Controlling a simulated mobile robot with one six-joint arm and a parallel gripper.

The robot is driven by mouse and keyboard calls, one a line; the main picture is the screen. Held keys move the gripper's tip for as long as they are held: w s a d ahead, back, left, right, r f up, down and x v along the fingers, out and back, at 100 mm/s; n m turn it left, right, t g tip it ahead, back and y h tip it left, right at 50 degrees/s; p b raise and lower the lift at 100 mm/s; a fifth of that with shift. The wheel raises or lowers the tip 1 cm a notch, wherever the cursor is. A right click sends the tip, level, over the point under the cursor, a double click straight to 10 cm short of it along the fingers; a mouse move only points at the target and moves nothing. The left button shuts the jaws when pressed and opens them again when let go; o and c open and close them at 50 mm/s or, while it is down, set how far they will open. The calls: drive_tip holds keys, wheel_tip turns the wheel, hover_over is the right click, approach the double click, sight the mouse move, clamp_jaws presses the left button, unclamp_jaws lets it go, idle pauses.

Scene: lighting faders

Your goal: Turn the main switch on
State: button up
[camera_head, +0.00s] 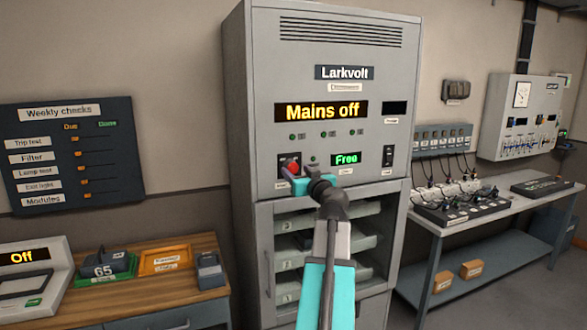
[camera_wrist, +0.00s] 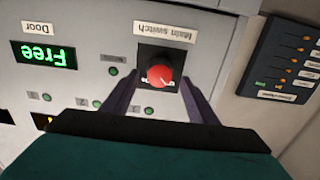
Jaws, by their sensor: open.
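The main switch (camera_wrist: 160,76) is a round red knob on a black plate, labelled "Main switch", in the wrist view, which is upside down. In the head view the red knob (camera_head: 292,169) is on the left of the grey Larkvolt cabinet (camera_head: 240,120), partly hidden by my gripper. The cabinet's display (camera_head: 321,111) reads "Mains off". My gripper (camera_wrist: 160,95) is open, its two dark fingers on either side of the knob; I cannot tell whether they touch it. In the head view my gripper (camera_head: 296,182) is at the cabinet front.
A "Free" display (camera_head: 346,158) and a black rocker switch (camera_head: 388,156) are to the right of the knob. Shelves (camera_head: 330,268) are below. A wooden desk (camera_head: 130,291) stands left and a grey bench (camera_head: 470,226) right. A checks board (camera_head: 72,155) hangs on the left wall.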

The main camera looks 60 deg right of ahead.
sight(291, 167)
drive_tip(key=shift+p+x, duration=0.35)
drive_tip(key=shift+x, duration=1.05)
drive_tip(key=c, duration=1)
drive_tip(key=shift+a, duration=0.15)
drive_tip(key=shift+c, duration=0.3)
